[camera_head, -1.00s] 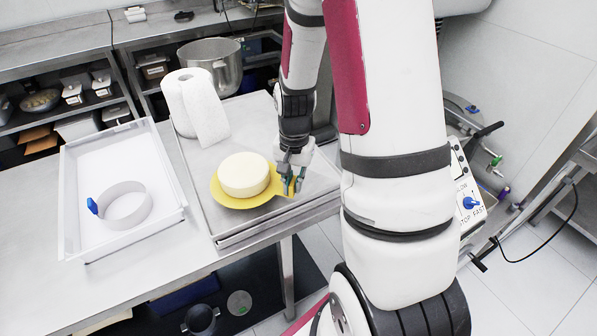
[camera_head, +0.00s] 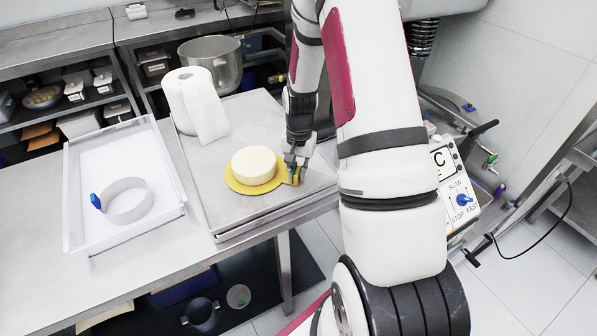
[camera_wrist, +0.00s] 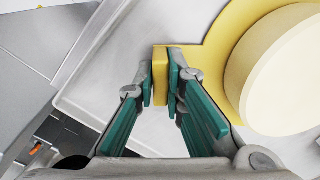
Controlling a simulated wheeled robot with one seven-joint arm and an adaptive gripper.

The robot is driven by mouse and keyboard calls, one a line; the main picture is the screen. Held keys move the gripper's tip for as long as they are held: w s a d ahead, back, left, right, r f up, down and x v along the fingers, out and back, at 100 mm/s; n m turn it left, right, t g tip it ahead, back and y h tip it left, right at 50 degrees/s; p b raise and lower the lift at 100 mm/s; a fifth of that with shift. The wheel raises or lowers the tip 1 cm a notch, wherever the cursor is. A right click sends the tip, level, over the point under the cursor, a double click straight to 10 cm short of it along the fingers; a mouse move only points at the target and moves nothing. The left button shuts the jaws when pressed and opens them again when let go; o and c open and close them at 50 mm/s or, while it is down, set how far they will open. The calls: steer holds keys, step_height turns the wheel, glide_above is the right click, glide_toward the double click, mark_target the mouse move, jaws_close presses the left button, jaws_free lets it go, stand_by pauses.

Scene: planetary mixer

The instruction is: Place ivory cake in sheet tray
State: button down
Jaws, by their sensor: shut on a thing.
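The ivory cake (camera_head: 254,165) is a low round disc on a yellow round board (camera_head: 238,186) with a handle. In the wrist view the cake (camera_wrist: 285,80) is at the right on the board (camera_wrist: 222,45). My gripper (camera_head: 294,176) is shut on the board's handle, with its green fingers (camera_wrist: 161,85) on either side of it. The board is over the metal tray on the table; I cannot tell whether it touches that tray. The white sheet tray (camera_head: 104,168) lies to the left and holds a ring with a blue handle (camera_head: 128,201).
A paper towel roll (camera_head: 192,105) stands behind the cake, with a steel bowl (camera_head: 211,64) beyond it. The metal tray (camera_head: 215,220) lies right of the sheet tray. The sheet tray's back part is clear. A mixer control panel (camera_head: 455,190) is at the right.

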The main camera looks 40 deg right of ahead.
steer(key=c, duration=1.7)
jaws_free()
steer(key=shift+f, duration=0.15)
steer(key=shift+o, duration=0.2)
steer(key=s+a+r+n+t+b, duration=0.1)
steer(key=a+r, duration=0.2)
steer(key=r, duration=0.7)
steer(key=a+r+n+b, duration=0.1)
steer(key=a+r, duration=0.1)
steer(key=r, duration=0.8)
steer(key=s+a+r+n+t, duration=0.4)
steer(key=s+a+r+n, duration=0.5)
steer(key=s+a+r, duration=0.3)
steer(key=s+a, duration=0.3)
steer(key=shift+s+a+r, duration=0.2)
steer(key=shift+a+r, duration=0.1)
steer(key=shift+a, duration=0.1)
